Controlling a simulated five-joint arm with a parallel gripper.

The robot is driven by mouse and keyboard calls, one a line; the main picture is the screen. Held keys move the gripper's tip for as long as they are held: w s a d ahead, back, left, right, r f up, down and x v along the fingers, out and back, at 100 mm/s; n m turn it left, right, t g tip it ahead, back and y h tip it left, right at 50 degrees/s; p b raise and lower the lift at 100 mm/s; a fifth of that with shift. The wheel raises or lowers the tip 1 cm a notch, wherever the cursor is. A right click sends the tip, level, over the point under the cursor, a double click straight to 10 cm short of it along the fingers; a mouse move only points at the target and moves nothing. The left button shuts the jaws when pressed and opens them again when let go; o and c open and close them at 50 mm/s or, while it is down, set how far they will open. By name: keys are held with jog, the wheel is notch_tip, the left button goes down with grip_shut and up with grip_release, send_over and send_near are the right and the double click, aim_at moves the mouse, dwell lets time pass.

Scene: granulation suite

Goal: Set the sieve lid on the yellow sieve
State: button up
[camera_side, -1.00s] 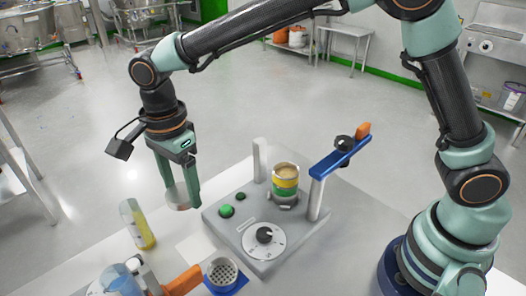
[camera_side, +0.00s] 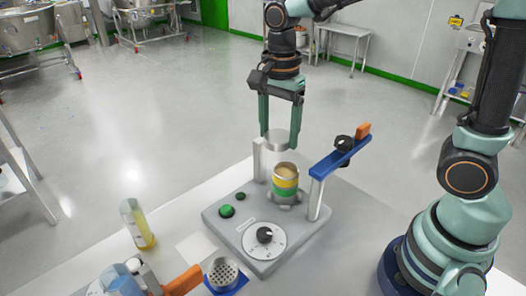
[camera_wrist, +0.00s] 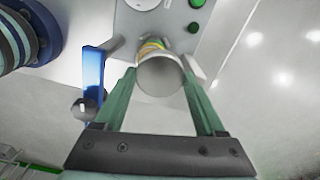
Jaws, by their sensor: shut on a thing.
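The sieve lid (camera_side: 277,140) is a light grey round piece held between the two green fingers of my gripper (camera_side: 280,136). In the wrist view the lid (camera_wrist: 160,78) sits between the fingertips of my gripper (camera_wrist: 160,75) and covers most of what lies below. The yellow sieve (camera_side: 285,184) is a band in a short stack on the grey shaker base, with a green band under it and an open metal ring on top. The lid is above the stack and slightly to its left in the side view, apart from it. In the wrist view a yellow edge (camera_wrist: 151,46) shows past the lid.
The grey shaker base (camera_side: 225,236) has a dial, green buttons and two posts beside the stack. A blue clamp arm (camera_side: 331,164) with a black knob is swung out to the right. A vial of yellow liquid (camera_side: 137,224) and a perforated cup (camera_side: 223,274) stand left and in front.

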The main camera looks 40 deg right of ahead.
jog(key=shift+s+d+f, duration=0.2)
jog(key=shift+s+d, duration=0.35)
jog(key=shift+d, duration=0.35)
jog(key=shift+d+f, duration=0.1)
jog(key=shift+f, duration=2.4)
jog(key=shift+f, duration=0.85)
jog(key=o, duration=1.4)
jog(key=shift+r, duration=4)
